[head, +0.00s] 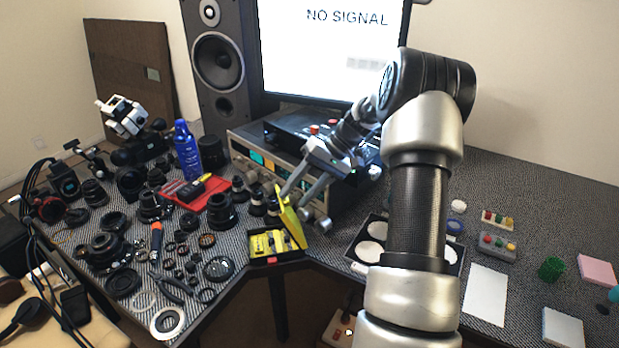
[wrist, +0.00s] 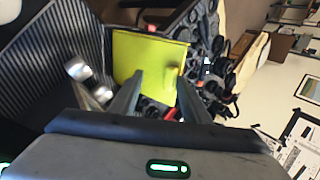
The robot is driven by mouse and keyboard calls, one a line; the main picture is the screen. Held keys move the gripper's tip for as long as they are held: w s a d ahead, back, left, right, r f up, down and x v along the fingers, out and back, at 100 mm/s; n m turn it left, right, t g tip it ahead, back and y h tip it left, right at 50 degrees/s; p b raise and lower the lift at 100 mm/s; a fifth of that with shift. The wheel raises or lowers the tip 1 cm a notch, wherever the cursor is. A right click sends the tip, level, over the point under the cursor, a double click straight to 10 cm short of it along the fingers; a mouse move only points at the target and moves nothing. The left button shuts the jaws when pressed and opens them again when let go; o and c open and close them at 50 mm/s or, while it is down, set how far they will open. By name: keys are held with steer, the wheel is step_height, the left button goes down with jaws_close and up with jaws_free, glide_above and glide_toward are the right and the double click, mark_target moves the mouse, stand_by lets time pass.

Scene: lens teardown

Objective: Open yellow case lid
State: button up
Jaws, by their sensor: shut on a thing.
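The yellow case (head: 258,261) sits at the front edge of the desk, with small yellow and dark items inside. Its yellow lid (head: 289,221) stands steeply raised on the right side of the case. The lid fills the upper middle of the wrist view (wrist: 140,55), with a small raised tab at its right. My gripper (head: 293,193) is at the upper part of the lid, shut on it. In the wrist view the fingers (wrist: 160,80) reach the lid's near edge; the exact contact is hard to see.
Lens parts crowd the desk left of the case, with a red tray (head: 190,190) and a blue bottle (head: 187,150) behind. Metal cylinders (head: 316,222) stand close right of the lid. An electronics unit (head: 262,158) is behind. A white sheet (head: 486,294) lies at right.

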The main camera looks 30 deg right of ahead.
steer(key=p+v, duration=0.2)
steer(key=v, duration=1.5)
